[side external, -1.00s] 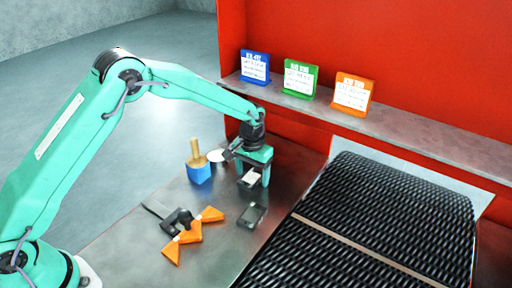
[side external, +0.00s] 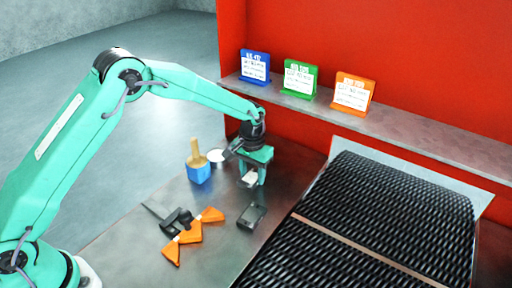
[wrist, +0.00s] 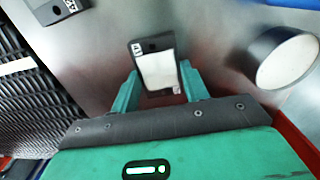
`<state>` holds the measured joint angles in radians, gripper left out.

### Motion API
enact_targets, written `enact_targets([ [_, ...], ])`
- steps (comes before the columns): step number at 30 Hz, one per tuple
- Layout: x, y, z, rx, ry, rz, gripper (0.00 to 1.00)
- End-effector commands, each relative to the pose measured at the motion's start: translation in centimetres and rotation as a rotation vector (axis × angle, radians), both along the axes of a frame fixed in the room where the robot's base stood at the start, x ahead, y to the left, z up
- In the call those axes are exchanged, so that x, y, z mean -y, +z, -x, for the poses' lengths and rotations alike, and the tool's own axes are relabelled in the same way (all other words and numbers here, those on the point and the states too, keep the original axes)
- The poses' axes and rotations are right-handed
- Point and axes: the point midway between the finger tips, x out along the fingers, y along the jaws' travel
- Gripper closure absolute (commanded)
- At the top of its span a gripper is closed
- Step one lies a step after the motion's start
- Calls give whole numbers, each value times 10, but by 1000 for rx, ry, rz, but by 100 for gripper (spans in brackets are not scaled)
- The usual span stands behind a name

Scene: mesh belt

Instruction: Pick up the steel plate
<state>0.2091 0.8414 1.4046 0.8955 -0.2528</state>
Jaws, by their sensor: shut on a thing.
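The steel plate (wrist: 158,70) is a small piece with a pale face, a dark border and some lettering at one edge. In the wrist view it lies between the two green fingers of my gripper (wrist: 160,88), which are shut on it from both sides. In the side view my gripper (side external: 253,178) points down over the far part of the table, with the plate (side external: 248,179) low between its fingers. I cannot tell whether the plate touches the table. The fingers hide part of its sides.
A dark block (side external: 251,216) lies nearer on the table. Orange pieces (side external: 190,236) and a dark tool (side external: 177,221) lie left of it. A blue holder (side external: 198,172) and a round white-topped can (side external: 217,158) stand left of my gripper. The mesh belt (side external: 370,220) is at right.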

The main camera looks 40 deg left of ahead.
Motion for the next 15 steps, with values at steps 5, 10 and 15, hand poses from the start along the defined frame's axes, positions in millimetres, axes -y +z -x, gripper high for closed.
enact_targets([
  [5,0,6,-1,4,0,1,93],
  [10,0,19,-1,4,0,1,93],
  [15,0,44,-2,7,0,2,93],
])
